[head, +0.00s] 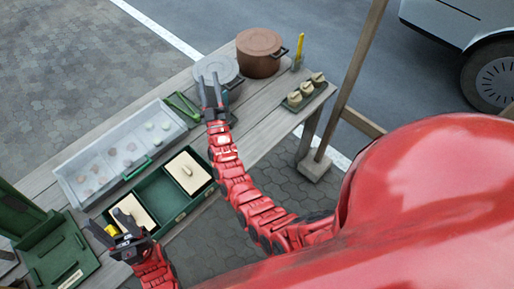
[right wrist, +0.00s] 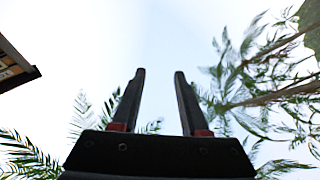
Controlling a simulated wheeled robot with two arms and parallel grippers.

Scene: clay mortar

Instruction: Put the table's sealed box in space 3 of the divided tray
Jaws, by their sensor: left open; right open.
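A dark green divided tray (head: 155,184) lies on the table, with cream lidded boxes in two of its spaces. One cream box (head: 178,176) has a knob and sits in the upper right space. Another cream box (head: 128,204) is at the lower left, partly covered by my left gripper (head: 110,222). That gripper is open around or above a small yellow thing (head: 111,231); contact cannot be told. I cannot tell which item is the sealed box, and no space numbers are readable. My right gripper (head: 211,90) is open and empty, raised in front of the grey pot; it also shows in the right wrist view (right wrist: 160,76).
A clear bin (head: 73,178) with several round items lies behind the green tray. A grey pot (head: 228,66), a brown pot (head: 259,62) and a small rack of jars (head: 305,91) stand further right. A green case (head: 64,256) is at lower left.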

